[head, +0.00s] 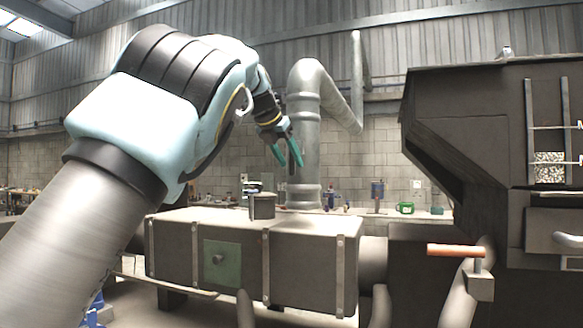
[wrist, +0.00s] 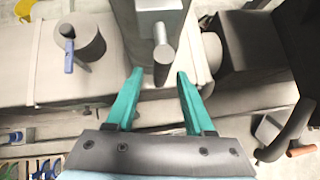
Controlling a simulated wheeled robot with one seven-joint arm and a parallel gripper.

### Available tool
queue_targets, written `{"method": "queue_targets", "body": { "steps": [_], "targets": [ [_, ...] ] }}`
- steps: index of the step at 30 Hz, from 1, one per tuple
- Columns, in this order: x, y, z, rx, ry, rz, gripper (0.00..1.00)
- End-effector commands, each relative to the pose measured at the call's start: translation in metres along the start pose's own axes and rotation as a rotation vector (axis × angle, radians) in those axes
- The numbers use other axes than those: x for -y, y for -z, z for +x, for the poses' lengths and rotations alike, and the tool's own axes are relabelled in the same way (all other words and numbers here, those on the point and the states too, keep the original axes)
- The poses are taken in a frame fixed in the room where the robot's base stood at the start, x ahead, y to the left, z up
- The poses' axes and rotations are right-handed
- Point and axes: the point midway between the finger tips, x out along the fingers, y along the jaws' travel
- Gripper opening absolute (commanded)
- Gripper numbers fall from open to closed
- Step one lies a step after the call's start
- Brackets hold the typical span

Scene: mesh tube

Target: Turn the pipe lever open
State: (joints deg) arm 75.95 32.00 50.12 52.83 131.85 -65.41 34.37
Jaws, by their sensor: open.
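A lever with an orange handle (head: 457,251) is at the lower right in the head view, on a bracket by a bent grey pipe (head: 462,300). The handle lies roughly level. Its orange end also shows at the lower right edge of the wrist view (wrist: 301,150). My gripper (head: 286,152) is open and empty, high above the riveted metal box, left of the lever and well apart from it.
The riveted box (head: 310,262) has a green panel (head: 222,262) and a small cylinder (head: 262,206) on top. A thick vertical duct (head: 304,130) stands near my gripper. A large dark machine (head: 460,130) fills the right. A blue handle (wrist: 69,55) shows in the wrist view.

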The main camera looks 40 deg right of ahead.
Motion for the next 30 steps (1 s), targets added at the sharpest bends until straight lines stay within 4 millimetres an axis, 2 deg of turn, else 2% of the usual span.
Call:
{"method": "queue_targets", "body": {
  "steps": [6,12,18,30],
  "targets": [
    [0.000,0.001,-0.044,0.005,-0.001,0.001,0.53],
    [0.000,0.001,-0.074,0.002,-0.001,0.000,0.53],
    [0.000,0.001,-0.084,0.000,0.000,-0.001,0.53],
    [0.000,0.001,-0.084,0.000,0.000,-0.001,0.53]
  ]
}}
